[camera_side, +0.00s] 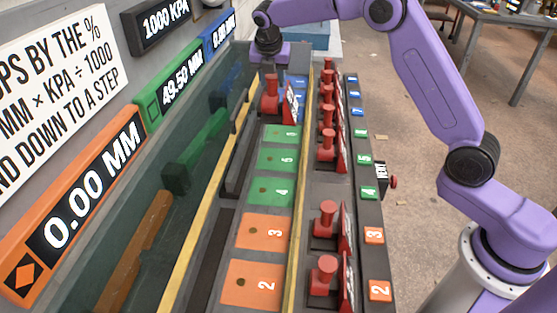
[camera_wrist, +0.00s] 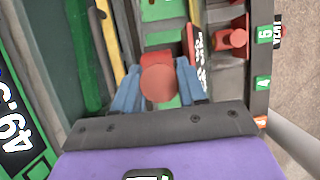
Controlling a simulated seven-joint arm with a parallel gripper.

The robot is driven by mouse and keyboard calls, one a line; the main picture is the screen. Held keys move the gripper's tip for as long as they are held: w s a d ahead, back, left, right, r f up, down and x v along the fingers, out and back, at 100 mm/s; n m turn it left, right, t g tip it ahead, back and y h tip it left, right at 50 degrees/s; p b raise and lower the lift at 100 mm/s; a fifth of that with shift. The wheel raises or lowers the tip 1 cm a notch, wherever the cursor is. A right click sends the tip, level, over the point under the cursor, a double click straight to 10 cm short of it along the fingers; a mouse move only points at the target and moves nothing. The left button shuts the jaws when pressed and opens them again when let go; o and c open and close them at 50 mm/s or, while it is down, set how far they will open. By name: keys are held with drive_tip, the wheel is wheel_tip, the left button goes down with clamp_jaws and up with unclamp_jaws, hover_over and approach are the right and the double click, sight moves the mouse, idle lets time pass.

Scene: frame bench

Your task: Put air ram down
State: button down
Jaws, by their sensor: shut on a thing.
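The air ram (camera_side: 270,98) is red, with a round knob on top and a black-and-white lettered plate on its right. My gripper (camera_side: 271,80) is shut on it at the far end of the numbered pad row, near the blue pads. In the wrist view the two blue fingers stand either side of the red knob (camera_wrist: 158,83), and green pads show around it. The ram looks upright. My fingers are small in the side view, and I cannot tell whether the ram's base touches the surface.
More red rams stand in the right rack, such as the near one (camera_side: 325,270). Orange pads 2 (camera_side: 250,285) and 3 and the nearer green pads (camera_side: 272,190) are bare. Yellow rails flank the pads. Displays read 0.00 MM (camera_side: 90,195), 49.50 MM (camera_side: 182,80) and 1000 KPA.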

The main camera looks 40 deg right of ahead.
drive_tip(key=w, duration=0.1)
drive_tip(key=d, duration=0.1)
drive_tip(key=w, duration=0.1)
drive_tip(key=shift+w+d+f, duration=0.25)
drive_tip(key=shift+w+f, duration=0.1)
drive_tip(key=shift+f, duration=0.05)
wheel_tip(320, 180, down, 18)
drive_tip(key=shift+r, duration=0.2)
drive_tip(key=shift+f, duration=0.15)
drive_tip(key=c, duration=0.6)
unclamp_jaws()
drive_tip(key=shift+s+f, duration=0.1)
